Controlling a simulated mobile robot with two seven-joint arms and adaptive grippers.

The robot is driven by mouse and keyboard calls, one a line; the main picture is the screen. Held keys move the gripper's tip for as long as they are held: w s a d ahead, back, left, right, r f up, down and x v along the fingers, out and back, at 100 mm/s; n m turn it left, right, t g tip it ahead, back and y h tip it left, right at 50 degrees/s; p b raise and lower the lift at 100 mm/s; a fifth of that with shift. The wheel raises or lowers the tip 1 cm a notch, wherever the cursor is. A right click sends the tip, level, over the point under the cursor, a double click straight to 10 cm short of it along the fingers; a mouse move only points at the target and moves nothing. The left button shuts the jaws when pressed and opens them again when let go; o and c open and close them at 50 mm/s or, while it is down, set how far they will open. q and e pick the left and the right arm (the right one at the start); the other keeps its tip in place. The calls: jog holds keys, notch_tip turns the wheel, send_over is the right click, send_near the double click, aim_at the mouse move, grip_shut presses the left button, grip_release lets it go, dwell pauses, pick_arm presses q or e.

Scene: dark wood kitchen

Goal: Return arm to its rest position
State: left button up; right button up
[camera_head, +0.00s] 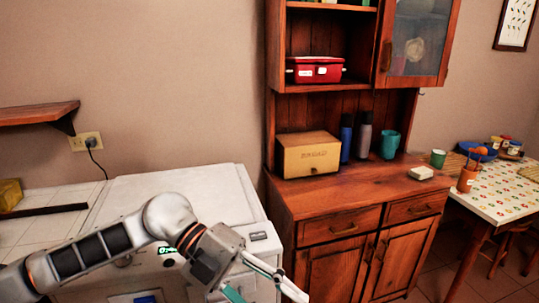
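My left arm comes in from the left at the bottom, bent over the white appliance (180,184). My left gripper (267,291) is in front of the appliance's right front corner, pointing down and to the right. Its two fingers are spread apart, with nothing visible between them. One finger reaches toward the wooden cabinet, and the other is partly cut off by the bottom edge. My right arm and gripper are not in view.
A wooden hutch (335,223) stands just right of the appliance, with a bread box (308,160), bottles and a teal cup (390,145) on its counter. A patterned table (495,188) is at the right. A wall shelf (38,113) is at the left.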

pick_arm(q)
jog(key=w+a+f+n+t+h, duration=0.1)
jog(key=w+a+n+t+h, duration=0.1)
jog(key=w+n+t+h, duration=0.65)
jog(key=w+a+f+n+t+y, duration=0.3)
jog(key=a+f+n+t+y, duration=0.4)
jog(key=a+f+n+t, duration=0.5)
jog(key=s+a+f+n+g+y, duration=0.2)
jog(key=s+a+f+y, duration=0.2)
jog(key=s+a+f, duration=0.4)
jog(key=s+a+f+n+g+y, duration=0.1)
jog(key=s+a+f+n+y, duration=0.2)
jog(key=a+f, duration=0.5)
jog(key=s+a+f+n+g+y, duration=0.15)
jog(key=s+a+f+y, duration=0.25)
jog(key=s+f, duration=0.5)
jog(key=w+d+n, duration=0.3)
jog(key=d+n, duration=0.2)
jog(key=d, duration=0.7)
jog(key=shift+w+f+t, duration=0.2)
jog(key=shift+f+t, duration=0.05)
jog(key=shift+t, duration=0.05)
jog(key=shift+h, duration=0.25)
